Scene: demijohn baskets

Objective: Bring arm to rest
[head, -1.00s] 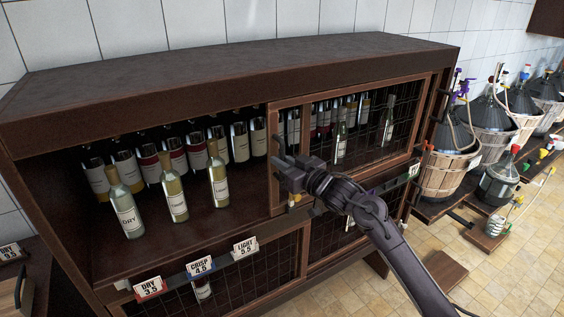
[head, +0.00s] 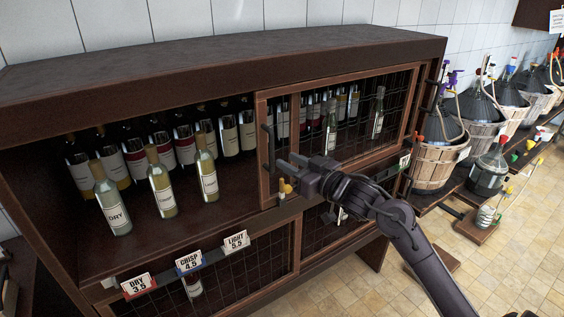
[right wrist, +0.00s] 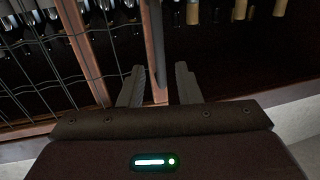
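My right gripper (head: 282,172) is in front of the left edge of the mesh sliding door (head: 341,118) of the dark wooden wine cabinet (head: 214,66). The door's dark handle (head: 267,150) is just left of the fingers. In the right wrist view the two fingers (right wrist: 160,85) stand apart with nothing held between them. The door's wooden edge (right wrist: 154,45) shows beyond the fingers; I cannot tell whether they touch it. My left gripper is not in view.
Several bottles stand on the open shelf, a clear DRY bottle (head: 111,205) foremost. Basketed demijohns (head: 435,160) stand at the right. Tiled floor (head: 510,255) is clear at lower right.

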